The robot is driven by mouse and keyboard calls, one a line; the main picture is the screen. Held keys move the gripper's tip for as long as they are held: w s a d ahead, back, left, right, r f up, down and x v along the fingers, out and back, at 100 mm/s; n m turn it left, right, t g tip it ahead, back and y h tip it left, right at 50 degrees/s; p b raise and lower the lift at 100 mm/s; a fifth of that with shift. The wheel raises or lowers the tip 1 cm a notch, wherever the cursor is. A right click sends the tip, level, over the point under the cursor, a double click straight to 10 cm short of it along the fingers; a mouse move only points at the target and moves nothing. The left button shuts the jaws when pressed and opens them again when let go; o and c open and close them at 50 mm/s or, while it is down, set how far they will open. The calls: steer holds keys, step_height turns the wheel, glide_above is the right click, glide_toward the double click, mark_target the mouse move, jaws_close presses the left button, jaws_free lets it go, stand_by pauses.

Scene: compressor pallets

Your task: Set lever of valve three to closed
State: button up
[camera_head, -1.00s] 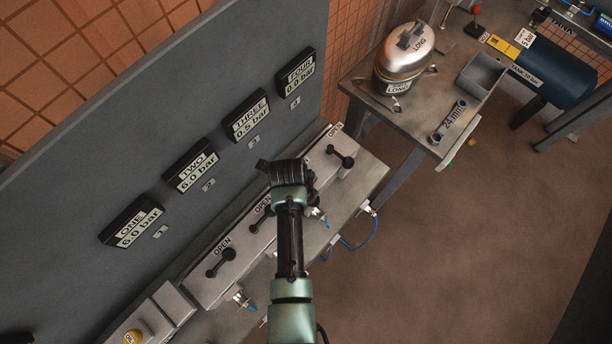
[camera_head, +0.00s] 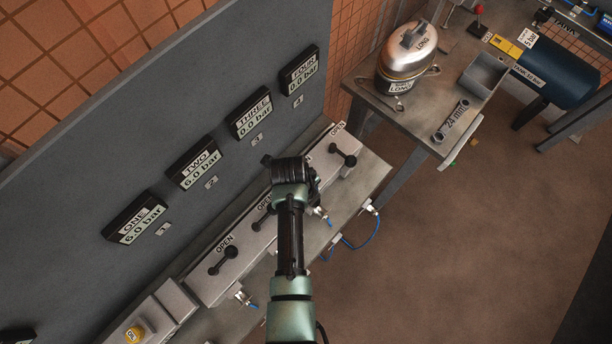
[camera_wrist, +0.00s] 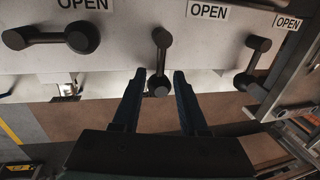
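The lever of valve three (camera_wrist: 160,62) is dark with round ends. In the wrist view it points down from the pale valve block, roughly at right angles to the sideways lever on its left. My gripper (camera_wrist: 160,74) has its two dark fingers apart, one on each side of the lever's lower knob, with small gaps showing. In the head view my gripper (camera_head: 291,170) hides this lever. The gauge marked THREE (camera_head: 251,113) reads 0.0 bar.
Neighbouring levers stand close by: the left one (camera_wrist: 50,38) and the right one (camera_wrist: 252,62) in the wrist view. The grey gauge panel (camera_head: 110,180) rises behind the valves. A workbench (camera_head: 405,120) with a metal vessel stands at the right.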

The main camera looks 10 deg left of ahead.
steer(key=shift+a+r, duration=0.1)
steer(key=shift+a, duration=0.05)
steer(key=shift+r, duration=0.25)
step_height(320, 180, up, 12)
steer(key=s+a+b, duration=0.1)
steer(key=s, duration=0.1)
steer(key=shift+a, duration=0.15)
stand_by(0.6)
